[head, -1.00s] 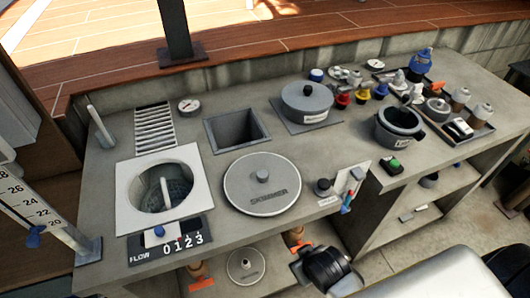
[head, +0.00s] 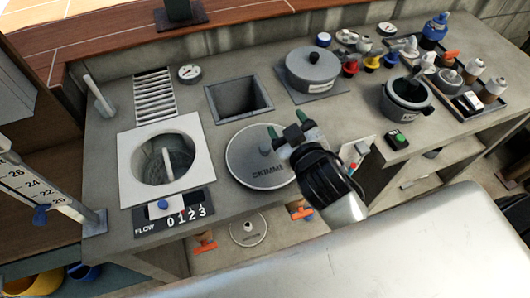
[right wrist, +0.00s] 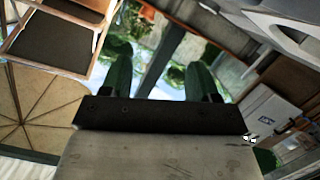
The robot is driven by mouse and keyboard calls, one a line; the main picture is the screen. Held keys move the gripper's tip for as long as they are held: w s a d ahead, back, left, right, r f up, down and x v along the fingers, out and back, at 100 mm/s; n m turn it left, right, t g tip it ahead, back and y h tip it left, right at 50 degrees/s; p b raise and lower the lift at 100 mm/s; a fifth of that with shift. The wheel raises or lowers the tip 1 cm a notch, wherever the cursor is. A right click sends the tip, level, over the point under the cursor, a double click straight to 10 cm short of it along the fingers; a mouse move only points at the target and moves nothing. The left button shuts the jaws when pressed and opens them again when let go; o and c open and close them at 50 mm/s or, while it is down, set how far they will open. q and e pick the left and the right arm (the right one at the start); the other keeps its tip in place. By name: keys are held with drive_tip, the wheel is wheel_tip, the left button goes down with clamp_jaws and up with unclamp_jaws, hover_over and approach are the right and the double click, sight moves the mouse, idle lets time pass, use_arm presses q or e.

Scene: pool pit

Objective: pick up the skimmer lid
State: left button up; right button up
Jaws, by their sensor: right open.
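The skimmer lid (head: 243,163) is a round grey disc lying flat on the grey counter in the head view. In the right wrist view the open fingers (right wrist: 161,78) show without the lid. My left gripper is not in view.

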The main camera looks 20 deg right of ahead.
drive_tip(key=w+a+r+n+t+y, duration=0.1)
drive_tip(key=a+r+n+t+y, duration=0.25)
drive_tip(key=r+n+y, duration=0.2)
drive_tip(key=w+a+r+n+t+y, duration=0.2)
drive_tip(key=a+r+n+y, duration=0.25)
drive_tip(key=r, duration=0.25)
drive_tip(key=s+a+r+n+g+y, duration=0.1)
drive_tip(key=s+a+n+g+y, duration=0.2)
drive_tip(key=a+n+g+y, duration=0.5)
drive_tip(key=s+a+n+g+y, duration=0.3)
drive_tip(key=s+a+n+g, duration=0.1)
drive_tip(key=n+g, duration=0.85)
drive_tip(key=n+h, duration=0.6)
drive_tip(key=h, duration=1.5)
approach(265, 147)
drive_tip(key=shift+w, duration=0.1)
wheel_tip(265, 147, down, 5)
drive_tip(key=shift+r+p, duration=0.2)
drive_tip(key=shift+p, duration=0.35)
wheel_tip(265, 147, down, 5)
drive_tip(key=shift+w+r+p, duration=0.1)
drive_tip(key=shift+r+p, duration=0.05)
drive_tip(key=shift+p, duration=0.85)
drive_tip(key=shift+f, duration=0.7)
drive_tip(key=c, duration=1.1)
